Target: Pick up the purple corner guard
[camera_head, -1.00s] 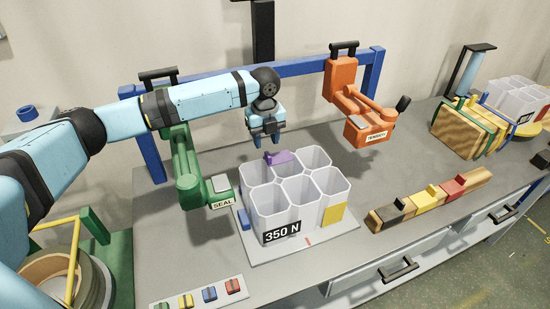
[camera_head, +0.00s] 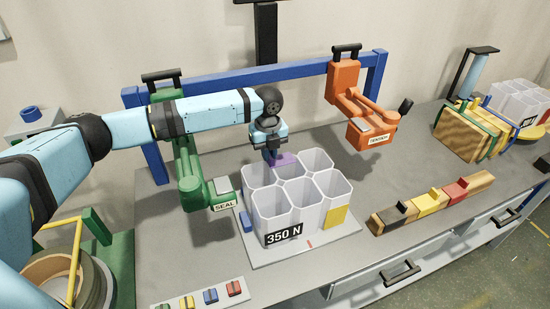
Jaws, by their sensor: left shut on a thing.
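The purple corner guard (camera_head: 286,160) is at the back edge of the white hexagonal-cell block (camera_head: 268,208) labelled 350 N. My left gripper (camera_head: 274,157) points down at the back of the block and is shut on the purple corner guard. Part of the guard is hidden behind the fingers and the cell walls. The block stands on a light grey plate (camera_head: 330,238), with a yellow piece (camera_head: 335,215) at its front right corner and a blue piece (camera_head: 246,222) at its left. My right gripper is not in view.
A green SEAL tool (camera_head: 190,175) hangs left of the block and an orange tool (camera_head: 362,115) hangs right of it, under a blue rail (camera_head: 300,68). A wooden strip with coloured blocks (camera_head: 430,203) lies right. Small coloured pieces (camera_head: 210,295) sit in front.

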